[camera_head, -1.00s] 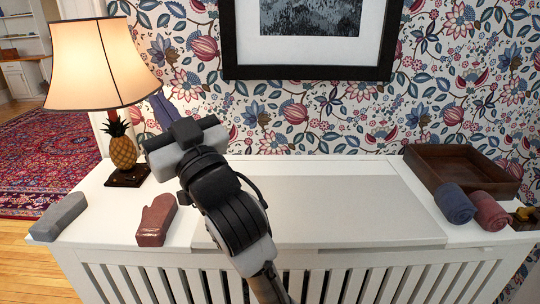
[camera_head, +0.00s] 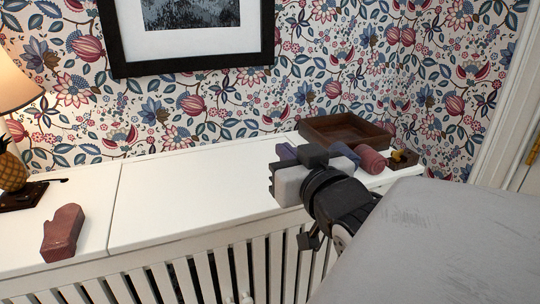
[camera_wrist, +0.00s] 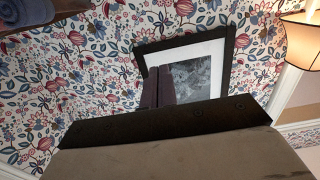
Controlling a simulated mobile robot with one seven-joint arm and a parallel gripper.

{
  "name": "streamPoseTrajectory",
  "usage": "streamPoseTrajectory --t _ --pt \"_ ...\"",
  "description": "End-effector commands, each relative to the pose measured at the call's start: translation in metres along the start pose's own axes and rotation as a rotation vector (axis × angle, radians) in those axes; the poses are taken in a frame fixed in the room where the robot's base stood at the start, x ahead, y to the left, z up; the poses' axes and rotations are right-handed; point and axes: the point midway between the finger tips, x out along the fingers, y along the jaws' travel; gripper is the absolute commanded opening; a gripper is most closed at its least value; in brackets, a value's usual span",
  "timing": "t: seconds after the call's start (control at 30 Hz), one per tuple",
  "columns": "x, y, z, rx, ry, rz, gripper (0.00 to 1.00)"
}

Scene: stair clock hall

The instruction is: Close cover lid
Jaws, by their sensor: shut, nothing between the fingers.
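The cover lid (camera_head: 195,190) is the wide white panel in the top of the slatted white cabinet (camera_head: 60,195). It lies flat in the head view, and its left seam looks level with the top beside it. Its right end is hidden behind my arm. My gripper (camera_head: 286,153) is above the right part of the lid, pointing toward the wall. Whether it touches the lid cannot be told. Its dark fingers also show in the wrist view (camera_wrist: 154,85), together and empty, in front of the picture frame.
A brown tray (camera_head: 345,130), a rolled red towel (camera_head: 371,160) and a blue towel (camera_head: 345,153) are beyond my gripper at right. The lid's visible surface is clear.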

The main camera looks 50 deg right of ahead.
Motion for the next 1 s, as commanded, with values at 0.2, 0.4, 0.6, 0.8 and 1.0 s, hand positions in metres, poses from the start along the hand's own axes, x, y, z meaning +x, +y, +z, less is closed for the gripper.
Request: streamPoseTrajectory --t 0.2,0.4,0.6,0.8,1.0 --pt "0.041 -0.002 -0.003 0.000 -0.002 -0.005 0.00" --pt "0.085 -0.001 -0.003 -0.001 -0.002 -0.003 0.00" --pt "0.084 0.000 0.022 0.002 0.001 0.000 0.00" --pt "0.080 -0.001 0.035 -0.001 0.002 -0.002 0.00" --pt "0.079 -0.002 0.038 -0.001 0.002 -0.003 0.00"
